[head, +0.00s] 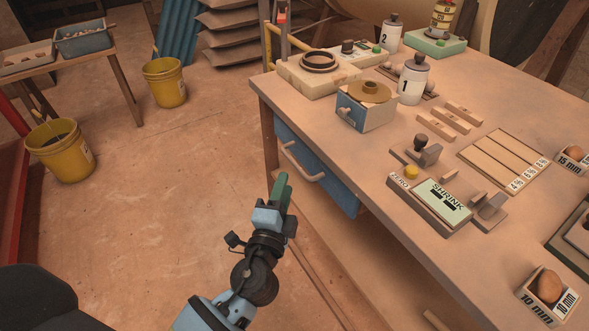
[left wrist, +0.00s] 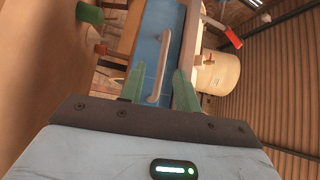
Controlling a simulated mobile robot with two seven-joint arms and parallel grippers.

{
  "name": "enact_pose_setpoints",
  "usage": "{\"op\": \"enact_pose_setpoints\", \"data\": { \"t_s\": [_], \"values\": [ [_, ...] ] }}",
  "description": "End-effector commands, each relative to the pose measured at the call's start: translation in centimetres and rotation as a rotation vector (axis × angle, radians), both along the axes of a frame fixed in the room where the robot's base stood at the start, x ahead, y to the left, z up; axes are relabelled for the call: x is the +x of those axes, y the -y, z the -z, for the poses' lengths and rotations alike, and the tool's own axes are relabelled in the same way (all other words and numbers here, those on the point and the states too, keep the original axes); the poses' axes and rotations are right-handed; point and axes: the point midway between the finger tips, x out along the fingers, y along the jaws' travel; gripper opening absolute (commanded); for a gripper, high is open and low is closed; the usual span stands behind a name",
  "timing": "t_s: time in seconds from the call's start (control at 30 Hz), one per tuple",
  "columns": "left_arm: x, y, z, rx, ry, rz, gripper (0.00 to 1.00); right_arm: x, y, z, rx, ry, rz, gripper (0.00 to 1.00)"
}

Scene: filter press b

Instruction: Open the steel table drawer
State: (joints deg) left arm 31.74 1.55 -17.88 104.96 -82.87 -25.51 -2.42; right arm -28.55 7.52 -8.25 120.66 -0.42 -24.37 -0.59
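The table drawer has a blue front (head: 338,188) under the near left edge of the tabletop, and it looks shut. Its pale bar handle (head: 300,168) sticks out from the front. My left gripper (head: 281,180) has green fingers and is just left of and below the handle in the head view, apparently short of it. In the left wrist view the fingers of my left gripper (left wrist: 159,76) are spread and empty. The handle (left wrist: 161,66) shows ahead between them, against the blue drawer front (left wrist: 150,45). My right gripper is not in view.
The tabletop (head: 395,205) above the drawer carries a small box (head: 366,118), a white canister (head: 413,80) and a SHRINK gauge (head: 442,200). Yellow buckets (head: 164,82) stand on the floor at the left. The floor left of the drawer is clear.

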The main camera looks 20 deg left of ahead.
Motion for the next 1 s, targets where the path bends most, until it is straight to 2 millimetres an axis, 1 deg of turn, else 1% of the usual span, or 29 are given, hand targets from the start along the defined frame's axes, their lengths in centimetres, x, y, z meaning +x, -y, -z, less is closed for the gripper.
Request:
{"op": "enact_pose_setpoints", "data": {
  "t_s": [0.03, 0.23, 0.33, 0.7, 0.83, 1.0],
  "values": [
    [0.2, 0.1, -0.1, 0.010, 0.009, -0.001, 0.32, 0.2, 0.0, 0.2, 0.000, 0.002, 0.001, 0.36],
    [0.5, 0.1, -0.6, 0.017, 0.017, -0.002, 0.32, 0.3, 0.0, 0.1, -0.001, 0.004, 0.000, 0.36],
    [1.2, 0.0, -0.7, 0.016, 0.017, -0.002, 0.32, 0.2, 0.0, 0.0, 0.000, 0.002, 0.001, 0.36],
    [6.3, -0.7, -1.3, 0.014, 0.016, -0.002, 0.32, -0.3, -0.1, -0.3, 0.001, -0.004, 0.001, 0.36],
    [7.4, -0.9, -1.4, 0.014, 0.015, -0.002, 0.32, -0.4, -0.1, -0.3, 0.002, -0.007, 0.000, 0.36],
    [8.0, -0.9, -1.4, 0.014, 0.014, -0.002, 0.32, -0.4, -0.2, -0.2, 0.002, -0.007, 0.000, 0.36]
  ]
}}
